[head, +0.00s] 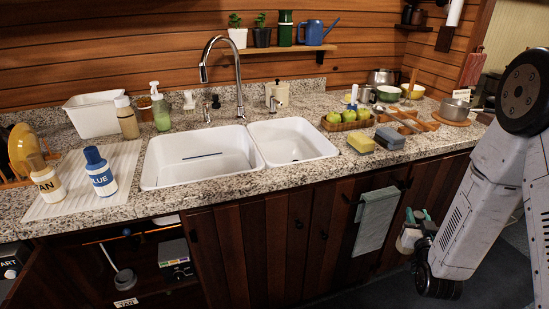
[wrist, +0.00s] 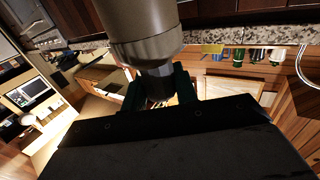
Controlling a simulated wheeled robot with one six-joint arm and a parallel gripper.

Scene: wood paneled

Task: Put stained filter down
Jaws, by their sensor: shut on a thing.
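My gripper (head: 418,217) is low at the right in the head view, in front of the cabinet doors and below the counter edge. Its green fingers also show in the wrist view (wrist: 160,88). They are shut on the stained filter (wrist: 145,28), a beige-grey cylinder with a dark narrow neck between the fingers. In the head view the filter (head: 407,241) is a small pale shape at the gripper, partly hidden by my arm. Stains cannot be made out clearly. The filter is held clear of the counter.
The granite counter (head: 225,190) holds a double white sink (head: 205,168), TAN (head: 47,182) and BLUE (head: 101,175) bottles on a ribbed mat, sponges and a fruit basket. The cabinet under the sink is open at lower left, with a black box (head: 174,253) inside. A towel (head: 375,220) hangs beside my gripper.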

